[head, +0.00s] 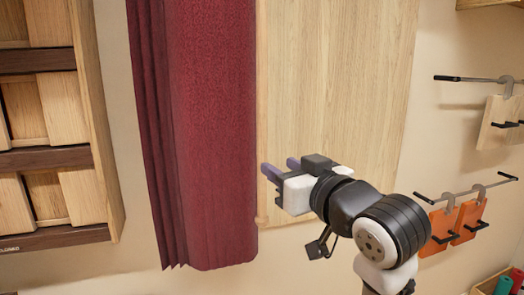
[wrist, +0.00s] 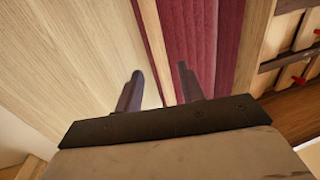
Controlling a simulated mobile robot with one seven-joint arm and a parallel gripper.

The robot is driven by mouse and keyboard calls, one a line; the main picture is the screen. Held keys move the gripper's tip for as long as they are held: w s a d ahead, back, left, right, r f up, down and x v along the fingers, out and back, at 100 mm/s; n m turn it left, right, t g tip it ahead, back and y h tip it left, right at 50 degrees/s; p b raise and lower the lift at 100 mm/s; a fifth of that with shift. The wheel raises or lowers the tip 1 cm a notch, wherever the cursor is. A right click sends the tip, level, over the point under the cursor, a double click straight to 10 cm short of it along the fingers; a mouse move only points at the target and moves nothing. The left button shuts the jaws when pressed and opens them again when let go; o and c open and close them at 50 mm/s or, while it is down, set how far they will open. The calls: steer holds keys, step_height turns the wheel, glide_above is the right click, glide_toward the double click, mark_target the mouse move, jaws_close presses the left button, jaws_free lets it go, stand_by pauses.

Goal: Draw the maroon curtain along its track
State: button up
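The maroon curtain (head: 213,130) hangs in folds in the middle left of the head view, beside a pale wood panel (head: 335,80). Its top and track are out of view. My gripper (head: 278,168) is just right of the curtain's right edge, in front of the panel, with its fingers pointing left toward the curtain. In the wrist view the two fingers of my gripper (wrist: 160,88) stand apart with nothing held between them. The curtain (wrist: 190,40) shows beyond the fingertips there, its edge between and past them. Whether a finger touches the cloth I cannot tell.
A wooden shelf unit (head: 60,150) with dark slats stands left of the curtain. Wall rods with hanging orange tags (head: 455,222) and pale boards (head: 497,122) are at the right. A crate with rolls (head: 502,284) sits at the lower right.

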mark_target(265, 157)
steer(key=p+x, duration=0.1)
steer(key=x, duration=0.7)
steer(key=shift+p, duration=0.4)
jaws_close()
